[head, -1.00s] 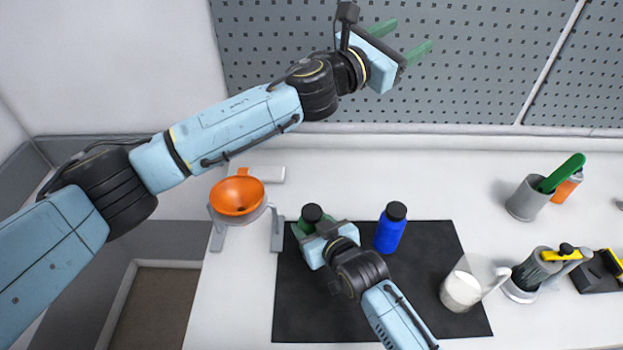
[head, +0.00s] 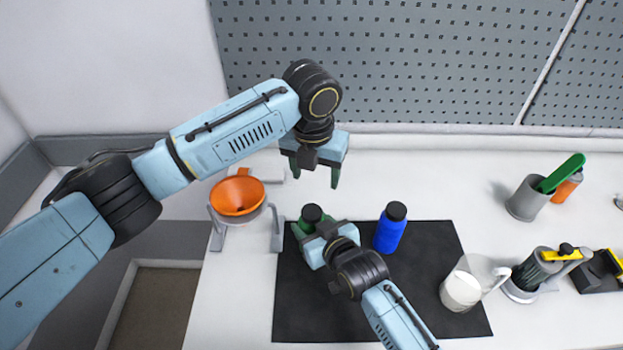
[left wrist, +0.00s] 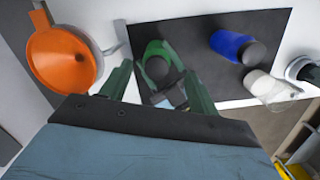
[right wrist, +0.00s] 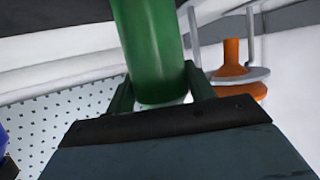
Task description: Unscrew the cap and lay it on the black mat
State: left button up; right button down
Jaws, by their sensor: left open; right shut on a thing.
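A green bottle (right wrist: 150,45) with a black cap (head: 311,213) stands at the mat's upper left. My right gripper (head: 312,237) is shut on the bottle's body; the arm hides much of it in the head view. My left gripper (head: 317,174) is open and empty, pointing down above and behind the bottle. In the left wrist view the cap (left wrist: 157,68) shows between and beyond its open fingers, apart from them. The black mat (head: 310,310) lies on the white table, with bare room in front.
A blue bottle (head: 389,231) with a black cap stands right of the green one. An orange funnel (head: 238,195) in a grey stand is left of the mat. A white-filled jug (head: 462,289) stands at the mat's right edge. A grey cup (head: 527,199) stands farther right.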

aim_at(312, 211)
pick_arm(q)
jog(key=shift+s+a+f+g, duration=0.1)
jog(key=shift+s+a+g, duration=0.15)
jog(key=shift+s, duration=0.25)
jog(key=shift+s+a+f+g, duration=0.1)
jog(key=shift+s+g, duration=0.25)
jog(key=shift+s, duration=0.1)
jog(key=shift+s+f+m, duration=0.15)
jog(key=shift+f+m, duration=0.1)
jog(key=shift+m, duration=0.05)
jog(key=shift+f, duration=3.6)
